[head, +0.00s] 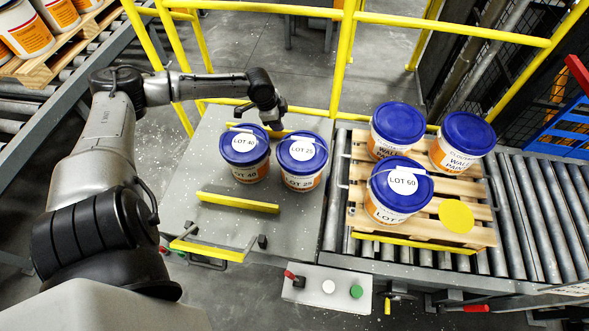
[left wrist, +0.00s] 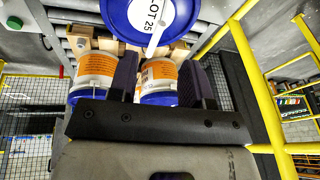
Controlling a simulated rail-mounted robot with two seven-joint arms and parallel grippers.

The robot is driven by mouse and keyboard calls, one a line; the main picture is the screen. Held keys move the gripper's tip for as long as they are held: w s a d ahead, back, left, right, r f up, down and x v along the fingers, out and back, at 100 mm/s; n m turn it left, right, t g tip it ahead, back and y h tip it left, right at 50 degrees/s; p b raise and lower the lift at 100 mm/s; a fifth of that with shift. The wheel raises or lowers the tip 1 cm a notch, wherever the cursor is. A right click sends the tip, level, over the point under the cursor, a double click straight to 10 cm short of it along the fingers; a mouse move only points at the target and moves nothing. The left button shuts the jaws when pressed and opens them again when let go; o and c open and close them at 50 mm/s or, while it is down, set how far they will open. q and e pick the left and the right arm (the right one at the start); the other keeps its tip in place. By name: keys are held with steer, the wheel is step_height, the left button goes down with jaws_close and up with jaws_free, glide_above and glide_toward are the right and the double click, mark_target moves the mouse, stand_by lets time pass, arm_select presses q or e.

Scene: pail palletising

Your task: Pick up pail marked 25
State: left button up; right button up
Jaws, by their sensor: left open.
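The pail marked 25 (head: 302,179) stands upright on the grey table, with a blue lid and a round white LOT 25 label. My left gripper (head: 275,122) is just behind and above it, apart from it. In the left wrist view the blue lid of pail 25 (left wrist: 125,14) shows at the top edge, beyond the two dark fingers of my open, empty left gripper (left wrist: 160,72). The pail marked 40 (head: 246,172) stands close on its left. My right gripper is not in view.
A wooden pallet (head: 475,236) on the roller conveyor (head: 520,205) holds pail 60 (head: 385,212) and two more pails. A yellow disc (head: 456,216) lies on its front right corner. Yellow rails (head: 390,22) run behind the table. A yellow bar (head: 238,203) lies in front of pail 40.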

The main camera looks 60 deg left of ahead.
arm_select(q)
steer(key=w+d+m+t+h, duration=0.1)
steer(key=w+d+m, duration=0.1)
steer(key=w, duration=0.1)
glide_above(304, 139)
steer(key=s, duration=0.3)
steer(key=f, duration=0.5)
steer(key=shift+w+a+f+b, duration=0.25)
steer(key=shift+a+f+b, duration=0.1)
steer(key=shift+b, duration=0.05)
steer(key=shift+x, duration=3.35)
steer(key=shift+a, duration=0.15)
steer(key=shift+c, duration=0.3)
jaws_close()
steer(key=shift+w+r, duration=0.15)
steer(key=shift+r, duration=0.1)
steer(key=shift+f, duration=0.1)
